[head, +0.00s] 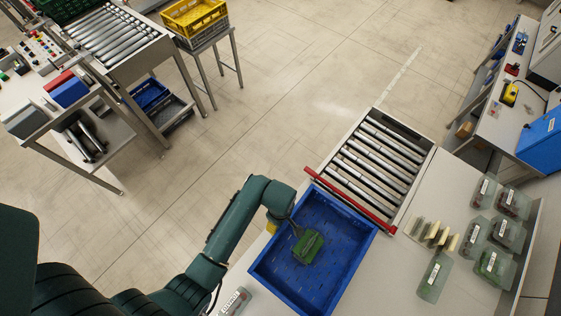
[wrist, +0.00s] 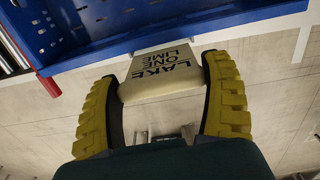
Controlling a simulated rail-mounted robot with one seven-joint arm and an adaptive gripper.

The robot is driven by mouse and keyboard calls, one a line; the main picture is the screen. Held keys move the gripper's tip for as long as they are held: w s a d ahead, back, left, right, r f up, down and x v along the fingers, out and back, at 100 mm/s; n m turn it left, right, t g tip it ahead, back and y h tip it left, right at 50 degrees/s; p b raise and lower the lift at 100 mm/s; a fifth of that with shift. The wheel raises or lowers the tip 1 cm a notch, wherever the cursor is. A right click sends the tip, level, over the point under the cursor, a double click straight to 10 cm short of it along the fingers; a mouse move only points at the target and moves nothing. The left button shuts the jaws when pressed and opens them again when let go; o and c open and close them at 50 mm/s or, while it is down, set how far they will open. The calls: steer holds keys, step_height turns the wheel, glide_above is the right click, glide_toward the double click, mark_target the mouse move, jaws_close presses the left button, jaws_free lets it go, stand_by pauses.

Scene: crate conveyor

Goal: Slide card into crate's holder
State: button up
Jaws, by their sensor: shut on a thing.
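The blue crate (head: 262,271) stands on the light worktop, at the lower end of the roller conveyor. A green packet (head: 307,247) lies inside it. My gripper (wrist: 162,75) is shut on a pale card (wrist: 158,90) printed LAKE, ONE and LIME, with a yellow finger at each side edge. In the wrist view the card's far edge is at the crate's blue wall (wrist: 200,27); I cannot tell whether it is in the holder. In the head view my gripper (head: 271,227) is just outside the crate's left wall, mostly hidden by my arm, and the card is hidden.
A red bar (head: 350,208) crosses the roller conveyor (head: 375,160) beside the crate. Several pale cards (head: 436,236) stand on the worktop to the right, near several clear packs (head: 493,262). Another pack (head: 234,302) lies left of the crate. Open floor lies beyond.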

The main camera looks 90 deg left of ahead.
steer(key=shift+f, duration=0.15)
stand_by(0.4)
steer(key=shift+f+b, duration=0.7)
steer(key=shift+f, duration=0.3)
steer(key=shift+f+b, duration=0.4)
steer(key=shift+f, duration=0.5)
steer(key=shift+f+b, duration=0.3)
steer(key=shift+f, duration=0.4)
steer(key=o, duration=0.6)
